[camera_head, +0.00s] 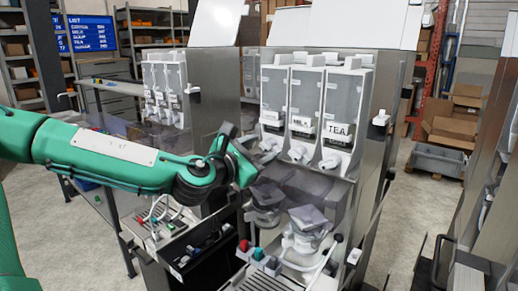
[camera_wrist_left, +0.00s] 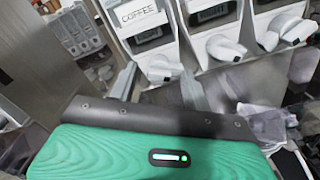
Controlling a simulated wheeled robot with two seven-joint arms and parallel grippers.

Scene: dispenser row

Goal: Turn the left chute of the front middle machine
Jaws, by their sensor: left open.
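The front middle machine (camera_head: 375,140) has three clear canisters with white chutes below. Its left chute (camera_head: 270,144) is partly hidden by my left gripper (camera_head: 258,152) in the head view. In the left wrist view the left chute (camera_wrist_left: 160,68) is a white knob under the COFFEE label (camera_wrist_left: 139,15). My left gripper (camera_wrist_left: 158,88) is open, with its fingers apart and the chute just ahead of the gap between them. I cannot tell whether either finger touches it. My right gripper is not in view.
The middle chute (camera_head: 297,152) and right chute (camera_head: 330,163), under the TEA label (camera_head: 339,131), are close beside. Grey mixing cups (camera_head: 308,218) sit below. Another machine (camera_head: 165,90) stands behind at the left. Cardboard boxes (camera_head: 452,118) are at the right.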

